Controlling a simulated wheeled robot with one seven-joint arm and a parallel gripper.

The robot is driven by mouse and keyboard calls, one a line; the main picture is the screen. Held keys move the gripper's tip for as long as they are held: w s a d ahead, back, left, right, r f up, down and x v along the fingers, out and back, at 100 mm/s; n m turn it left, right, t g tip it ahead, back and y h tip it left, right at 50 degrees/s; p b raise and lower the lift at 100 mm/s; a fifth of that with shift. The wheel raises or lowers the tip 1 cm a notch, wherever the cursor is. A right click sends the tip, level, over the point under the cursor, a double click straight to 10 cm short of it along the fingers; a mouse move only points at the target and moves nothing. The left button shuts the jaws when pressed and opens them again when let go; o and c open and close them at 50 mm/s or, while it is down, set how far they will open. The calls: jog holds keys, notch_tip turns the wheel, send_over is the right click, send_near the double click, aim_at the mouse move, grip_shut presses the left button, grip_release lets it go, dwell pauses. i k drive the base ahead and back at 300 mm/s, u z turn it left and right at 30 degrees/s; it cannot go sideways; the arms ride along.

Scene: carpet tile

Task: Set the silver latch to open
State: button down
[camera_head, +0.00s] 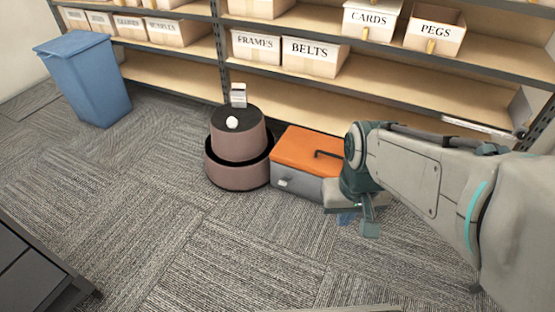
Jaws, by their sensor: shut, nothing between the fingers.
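A grey box with an orange lid (306,147) stands on the carpet in front of the shelves. A small silver latch (284,183) shows on its front face, left of my gripper. Its exact setting is too small to tell. A dark handle lies on the lid. My gripper (358,224) points down in front of the right end of the box, apart from the latch. It is shut and empty. My arm hides the right part of the box.
A round brown two-tier object (238,170) stands just left of the box, with a white ball (232,123) on its black top. A blue bin (85,85) stands at the left. Shelves with labelled boxes (315,58) line the back.

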aim_at(283, 182)
jog(key=u, duration=0.1)
jog(key=i, duration=0.7)
jog(key=u, duration=0.7)
